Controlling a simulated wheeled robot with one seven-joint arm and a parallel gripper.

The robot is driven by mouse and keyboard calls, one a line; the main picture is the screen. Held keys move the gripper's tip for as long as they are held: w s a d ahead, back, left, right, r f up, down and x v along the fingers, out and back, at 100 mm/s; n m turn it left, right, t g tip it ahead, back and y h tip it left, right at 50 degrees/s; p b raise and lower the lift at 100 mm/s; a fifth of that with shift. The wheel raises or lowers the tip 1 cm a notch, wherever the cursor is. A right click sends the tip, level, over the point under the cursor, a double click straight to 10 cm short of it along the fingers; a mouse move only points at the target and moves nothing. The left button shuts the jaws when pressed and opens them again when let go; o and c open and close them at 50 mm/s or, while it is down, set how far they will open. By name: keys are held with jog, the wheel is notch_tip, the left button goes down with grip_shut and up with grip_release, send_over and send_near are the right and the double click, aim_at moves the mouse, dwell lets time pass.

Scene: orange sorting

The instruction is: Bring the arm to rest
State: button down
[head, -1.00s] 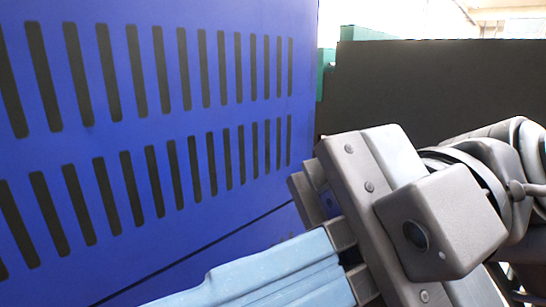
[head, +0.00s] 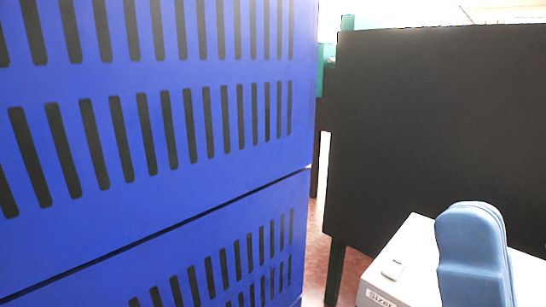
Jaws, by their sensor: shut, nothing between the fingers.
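My gripper (head: 470,220) shows at the lower right of the head view as blue fingers with rounded tips pointing up. The fingers lie together, shut and empty. The rest of the gripper and the arm are below the picture's edge.
Stacked blue slotted crates (head: 60,85) fill the left half, close by. A black panel (head: 430,130) on dark legs stands at the right, with a teal edge behind it. Reddish floor (head: 315,265) shows in the narrow gap between them.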

jog(key=s+d+f+m+g+h+b, duration=0.1)
jog(key=s+d+f+m+g+h, duration=0.15)
jog(key=f+h, duration=0.45)
jog(key=s+d+f+m+g+h+b, duration=0.1)
jog(key=s+d+f+g+h, duration=0.2)
jog(key=f, duration=0.7)
jog(key=s+d+f+m+g+h, duration=0.25)
jog(key=s+f+h, duration=0.2)
jog(key=f, duration=0.45)
jog(key=s+d+f+n+g+b, duration=0.1)
jog(key=s+d+f+n+g, duration=0.2)
jog(key=s+f+g, duration=0.2)
jog(key=s+f+y, duration=0.1)
jog(key=s, duration=0.2)
jog(key=shift+s+f+n, duration=0.3)
jog(key=shift+f, duration=0.05)
jog(key=shift+d, duration=0.1)
